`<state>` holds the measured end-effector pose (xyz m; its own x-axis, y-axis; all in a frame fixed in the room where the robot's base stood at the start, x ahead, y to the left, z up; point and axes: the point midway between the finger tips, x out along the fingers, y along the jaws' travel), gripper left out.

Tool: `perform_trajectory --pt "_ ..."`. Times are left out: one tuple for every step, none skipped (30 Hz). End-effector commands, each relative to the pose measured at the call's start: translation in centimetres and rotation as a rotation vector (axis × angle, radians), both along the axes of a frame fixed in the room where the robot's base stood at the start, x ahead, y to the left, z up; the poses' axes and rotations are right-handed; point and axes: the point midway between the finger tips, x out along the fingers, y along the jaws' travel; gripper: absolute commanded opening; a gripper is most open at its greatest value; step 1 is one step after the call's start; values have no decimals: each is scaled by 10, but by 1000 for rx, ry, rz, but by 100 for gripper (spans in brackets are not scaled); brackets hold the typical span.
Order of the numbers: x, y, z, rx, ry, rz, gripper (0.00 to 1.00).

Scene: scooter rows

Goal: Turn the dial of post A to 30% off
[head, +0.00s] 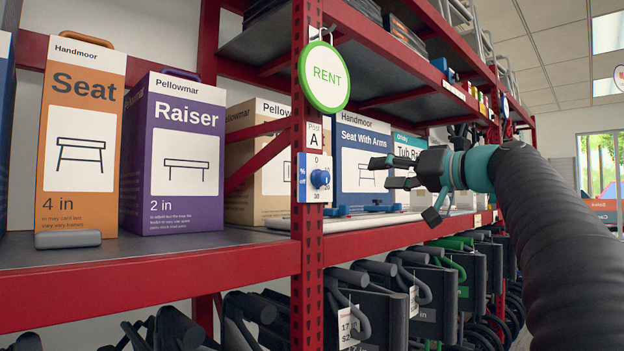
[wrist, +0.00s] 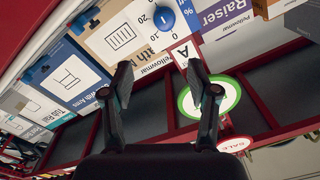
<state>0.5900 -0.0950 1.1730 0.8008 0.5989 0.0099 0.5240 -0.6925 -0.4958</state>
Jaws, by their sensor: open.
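The blue dial (head: 320,178) sits on a white and blue scale plate (head: 303,190) on the red post, under the "Post A" label (head: 314,135). The dial (wrist: 164,17) also shows at the top of the wrist view, with 10 and 20 readable beside it. I cannot tell which mark its pointer meets. My gripper (head: 384,173) is open and empty, to the right of the dial and apart from it. In the wrist view its fingertips (wrist: 159,67) are spread, with the dial beyond the gap between them.
A round green RENT sign (head: 325,77) hangs above the label. An orange Seat box (head: 82,140) and a purple Raiser box (head: 180,155) stand on the shelf to the left. A blue Seat With Arms box (head: 362,150) stands behind my gripper.

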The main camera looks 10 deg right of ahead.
Motion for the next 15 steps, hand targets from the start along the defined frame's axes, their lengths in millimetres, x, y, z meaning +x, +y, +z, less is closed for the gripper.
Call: perform_trajectory --pt "-2 1 1 -64 -46 6 60" --pt "-2 2 1 -103 -73 9 60" --pt "-3 3 0 -149 -105 14 60" --pt "-3 3 0 -179 -127 16 60" --pt "-4 4 0 -205 -145 18 60" --pt "-4 4 -1 -234 -167 20 60" --pt "-4 5 -1 -251 -180 22 60" --pt "-4 5 -1 -266 -191 22 60" --pt "-4 5 -1 -279 -202 23 60" --pt "-3 6 -1 -287 -207 24 60" --pt "-3 6 -1 -292 -211 24 60" --pt "-1 8 -1 -294 -213 25 60" --pt "1 9 -1 -295 -214 25 60" --pt "3 11 -1 -295 -214 26 60" --pt "6 14 0 -294 -213 26 60"
